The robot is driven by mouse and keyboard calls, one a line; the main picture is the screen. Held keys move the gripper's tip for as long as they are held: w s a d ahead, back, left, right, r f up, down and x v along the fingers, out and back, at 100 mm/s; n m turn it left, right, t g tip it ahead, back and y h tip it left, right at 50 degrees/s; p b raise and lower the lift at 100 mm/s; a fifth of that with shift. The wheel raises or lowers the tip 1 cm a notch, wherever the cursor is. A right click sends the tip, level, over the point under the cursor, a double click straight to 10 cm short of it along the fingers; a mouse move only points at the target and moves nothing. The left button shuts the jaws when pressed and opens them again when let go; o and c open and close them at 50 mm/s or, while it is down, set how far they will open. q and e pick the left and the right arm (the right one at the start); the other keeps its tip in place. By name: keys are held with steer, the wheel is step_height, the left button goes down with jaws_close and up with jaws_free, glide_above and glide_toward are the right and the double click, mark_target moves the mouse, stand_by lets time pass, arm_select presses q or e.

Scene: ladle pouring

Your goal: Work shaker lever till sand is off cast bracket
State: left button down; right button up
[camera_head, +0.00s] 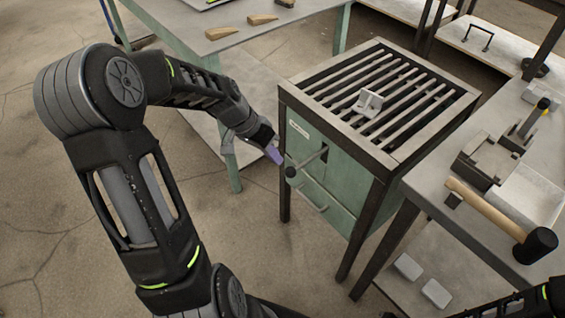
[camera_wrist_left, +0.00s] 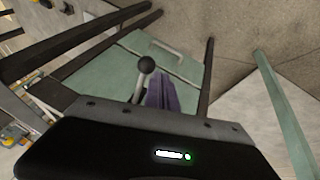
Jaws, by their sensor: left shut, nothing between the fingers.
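The cast bracket (camera_head: 368,102), a small light-grey piece, sits on the slatted top grate (camera_head: 330,82) of the green shaker cabinet (camera_head: 322,190). It looks light and bare, but it is too small to tell whether sand clings to it. The shaker lever (camera_head: 306,163), a rod with a black ball knob, sticks out of the cabinet's front. My left gripper (camera_head: 275,154) is shut and empty, just left of the lever. In the left wrist view the purple fingers (camera_wrist_left: 162,95) are together beside the black knob (camera_wrist_left: 147,64). Whether they touch the lever I cannot tell. My right gripper is out of view.
A bench on the right holds a mallet (camera_head: 535,244), metal blocks and a tray. A table (camera_head: 290,22) at the back left carries wooden-handled tools. A drawer handle (camera_head: 312,200) is below the lever.

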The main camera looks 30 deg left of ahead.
arm_select(q)
steer(key=s+r, duration=0.1)
steer(key=a+r, duration=0.1)
steer(key=s+a+r, duration=0.1)
steer(key=shift+s+r, duration=0.3)
steer(key=shift+r, duration=0.1)
steer(key=shift+a, duration=0.1)
stand_by(0.5)
